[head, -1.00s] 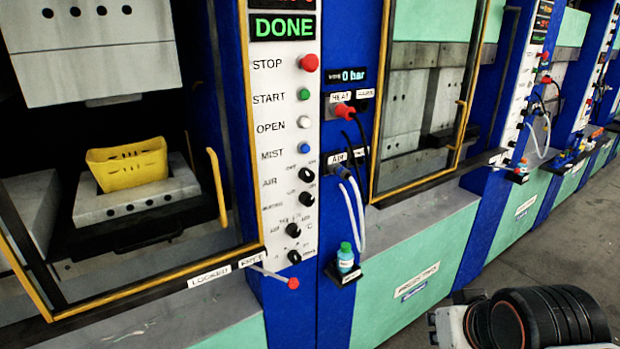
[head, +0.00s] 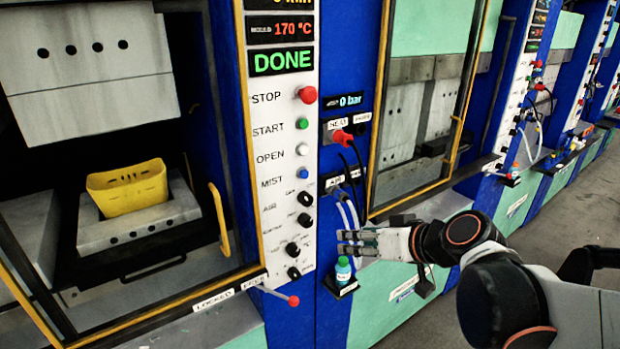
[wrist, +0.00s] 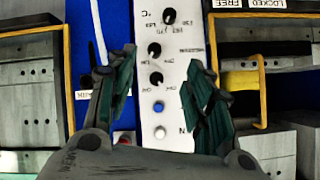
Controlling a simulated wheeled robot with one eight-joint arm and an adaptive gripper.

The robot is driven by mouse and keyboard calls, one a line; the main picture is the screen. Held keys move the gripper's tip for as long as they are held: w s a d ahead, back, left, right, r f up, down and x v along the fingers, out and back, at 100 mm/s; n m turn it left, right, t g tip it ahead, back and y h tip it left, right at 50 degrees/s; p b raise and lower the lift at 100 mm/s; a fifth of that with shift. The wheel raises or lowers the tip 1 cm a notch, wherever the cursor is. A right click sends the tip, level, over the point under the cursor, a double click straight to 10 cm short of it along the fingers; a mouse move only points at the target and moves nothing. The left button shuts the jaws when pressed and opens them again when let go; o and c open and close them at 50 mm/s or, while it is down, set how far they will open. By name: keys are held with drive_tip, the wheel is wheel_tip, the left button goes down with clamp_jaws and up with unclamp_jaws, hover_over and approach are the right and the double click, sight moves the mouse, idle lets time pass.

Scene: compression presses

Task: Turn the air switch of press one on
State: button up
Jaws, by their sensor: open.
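Press one's white control panel (head: 285,150) shows STOP, START, OPEN and MIST buttons, with several black knobs below. The air switch (head: 305,198) is the top knob, below the blue MIST button (head: 302,174). In the upside-down wrist view the air switch (wrist: 156,79) is the knob nearest the blue button, seen between the fingers. Its pointer direction is too small to tell surely. My gripper (head: 342,243) is open and empty, right of the panel and lower than the air switch. In the wrist view my gripper (wrist: 160,60) has its fingers either side of the panel, touching no knob.
A bottle (head: 343,271) stands on a small shelf just below my gripper. Hoses (head: 348,215) and a red plug (head: 342,137) are right of the panel. A red-tipped lever (head: 293,300) sticks out below it. A yellow part (head: 128,187) sits inside the open press.

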drive_tip(key=n+t+y+p, duration=0.1)
drive_tip(key=y+p, duration=0.1)
approach(309, 201)
drive_tip(key=b+x, duration=0.1)
drive_tip(key=x, duration=0.7)
drive_tip(key=shift+w+a+f+b, duration=0.2)
drive_tip(key=shift+f+b, duration=0.05)
drive_tip(key=shift+b, duration=0.1)
drive_tip(key=c, duration=1)
